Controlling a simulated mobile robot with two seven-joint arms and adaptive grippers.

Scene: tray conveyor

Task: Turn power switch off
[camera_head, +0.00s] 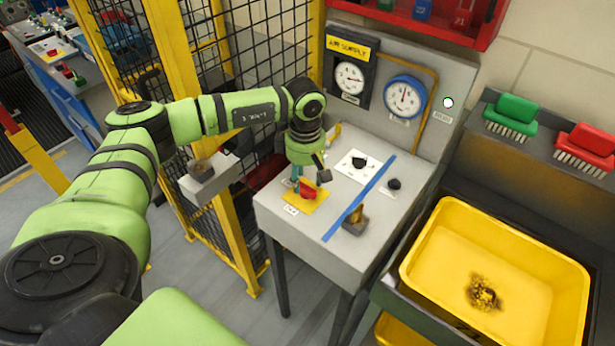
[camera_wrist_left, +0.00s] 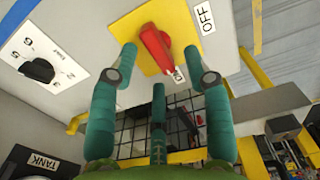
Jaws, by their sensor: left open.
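The red power switch (camera_head: 309,193) sits on a yellow plate (camera_head: 293,197) on the grey panel table. In the left wrist view the red switch handle (camera_wrist_left: 155,46) stands on the yellow plate (camera_wrist_left: 123,27), with a white "OFF" label (camera_wrist_left: 204,16) to its right. A second small label by the handle's lower end is partly hidden. My left gripper (camera_head: 299,182) is right at the switch. Its teal fingers are open, and in the left wrist view the gripper (camera_wrist_left: 159,64) has one finger on each side of the handle. Contact cannot be told. My right gripper is not in view.
A numbered black dial (camera_head: 358,163), a small black knob (camera_head: 394,184) and a brass-topped fitting (camera_head: 355,219) share the tabletop (camera_head: 290,225). Gauges (camera_head: 349,78) stand behind. A yellow mesh fence (camera_head: 175,50) is close on the left, and a yellow bin (camera_head: 430,255) is at right.

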